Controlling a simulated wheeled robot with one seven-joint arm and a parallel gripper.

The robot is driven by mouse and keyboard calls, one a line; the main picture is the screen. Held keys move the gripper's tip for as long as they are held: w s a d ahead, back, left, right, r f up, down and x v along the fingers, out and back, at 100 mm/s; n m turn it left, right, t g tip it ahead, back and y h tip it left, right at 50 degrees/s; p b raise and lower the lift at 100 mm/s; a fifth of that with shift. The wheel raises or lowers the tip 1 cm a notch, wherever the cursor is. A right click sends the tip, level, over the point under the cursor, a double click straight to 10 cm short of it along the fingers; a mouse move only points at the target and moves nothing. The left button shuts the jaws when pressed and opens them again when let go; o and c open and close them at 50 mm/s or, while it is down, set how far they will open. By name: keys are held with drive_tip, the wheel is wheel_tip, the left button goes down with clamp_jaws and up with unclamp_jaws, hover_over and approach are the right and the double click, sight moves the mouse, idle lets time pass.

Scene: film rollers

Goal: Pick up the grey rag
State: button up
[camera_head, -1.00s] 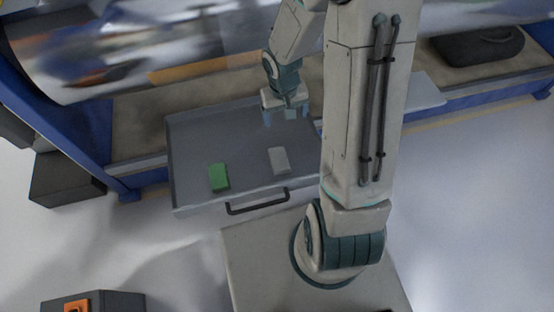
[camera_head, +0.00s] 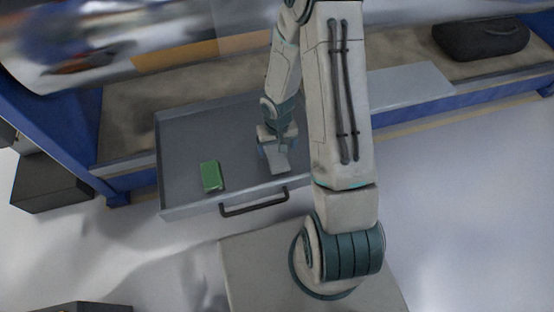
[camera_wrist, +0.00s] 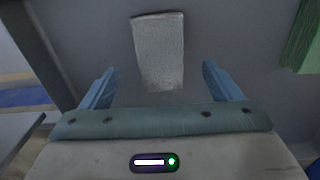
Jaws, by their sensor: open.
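The grey rag (camera_head: 275,163) lies flat in the open drawer (camera_head: 240,118), near its front wall. In the wrist view the grey rag (camera_wrist: 159,52) lies ahead of my gripper (camera_wrist: 158,84), roughly centred between its two blue fingers. My gripper is open and empty. In the head view my gripper (camera_head: 275,147) is over the drawer, right at the rag, and covers part of it. I cannot tell the exact height of the fingertips above the rag.
A green block-like cloth or sponge (camera_head: 211,176) lies in the drawer left of the rag; it also shows in the wrist view (camera_wrist: 301,40). The drawer has a dark front handle (camera_head: 254,202). A large shiny roller (camera_head: 190,40) spans above. A black case (camera_head: 482,38) sits far right.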

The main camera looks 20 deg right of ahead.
sight(278, 155)
wheel_tip(278, 155, down, 5)
drive_tip(key=b, duration=0.3)
drive_tip(key=shift+f, duration=0.15)
drive_tip(key=shift+s, duration=0.1)
drive_tip(key=c, duration=1.1)
